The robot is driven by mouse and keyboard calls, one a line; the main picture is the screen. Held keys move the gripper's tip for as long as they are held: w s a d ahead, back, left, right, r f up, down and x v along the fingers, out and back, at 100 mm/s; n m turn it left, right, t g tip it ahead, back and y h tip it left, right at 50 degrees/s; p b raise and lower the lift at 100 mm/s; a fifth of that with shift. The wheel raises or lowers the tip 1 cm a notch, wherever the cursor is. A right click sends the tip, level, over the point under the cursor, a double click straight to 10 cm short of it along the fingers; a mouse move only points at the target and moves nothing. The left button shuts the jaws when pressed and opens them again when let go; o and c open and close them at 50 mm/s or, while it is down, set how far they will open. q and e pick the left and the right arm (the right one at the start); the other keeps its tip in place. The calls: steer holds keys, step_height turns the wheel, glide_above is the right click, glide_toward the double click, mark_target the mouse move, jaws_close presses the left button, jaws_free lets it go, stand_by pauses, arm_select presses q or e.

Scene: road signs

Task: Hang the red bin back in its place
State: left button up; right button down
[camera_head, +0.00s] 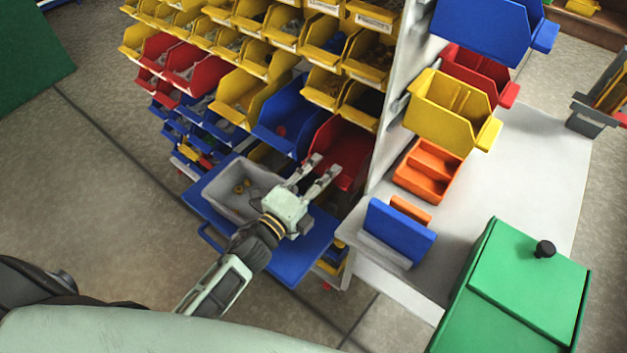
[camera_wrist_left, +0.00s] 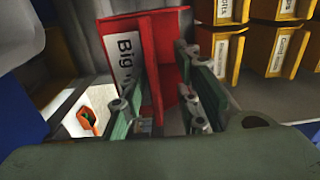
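A large red bin (camera_head: 343,148) sits at the lower right corner of the shelf rack, beside a blue bin. It also shows in the left wrist view (camera_wrist_left: 160,50), with a white label reading "Big" on its front. My left gripper (camera_head: 320,168) is just in front of this bin. Its two fingers are spread apart, with the bin's red front showing between and beyond them in the wrist view (camera_wrist_left: 163,105). I cannot tell whether the fingers touch the bin, or whether it is fully seated on the rack. My right gripper is out of view.
A blue tray (camera_head: 300,262) with a grey bin (camera_head: 222,203) lies under my left wrist. Yellow bins (camera_head: 325,90) fill the rack above. A white side panel (camera_head: 383,150) stands right of the red bin. A green box (camera_head: 530,290) is at the lower right.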

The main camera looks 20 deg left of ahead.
arm_select(q)
steer(key=v, duration=1.1)
steer(key=shift+s, duration=0.4)
steer(key=shift+a+r, duration=0.1)
steer(key=shift+a, duration=0.05)
